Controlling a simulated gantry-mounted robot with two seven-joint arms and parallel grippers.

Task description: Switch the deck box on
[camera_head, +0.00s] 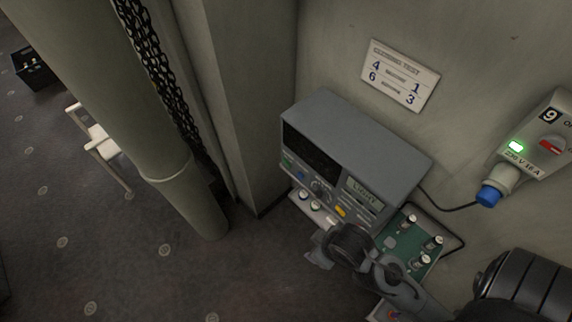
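The deck box (360,135) is a grey metal case against the wall, right of centre. Its front has a dark, unlit display (310,150), a knob, several small coloured buttons and a label reading LIGHT (364,193). My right gripper (319,250) comes in from the lower right and is just in front of the box's lower front edge. Its dark wrist hides part of the lower front. The fingers are small and partly hidden, so I cannot tell whether they are open or touching anything. My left gripper is not in view.
A green panel (408,243) with several knobs sits right of the box. A cable runs to a blue plug (489,195) at a wall outlet (540,140) with a green light. A card (400,76) hangs above. A thick pipe (140,120) and chain stand left; open floor lies below.

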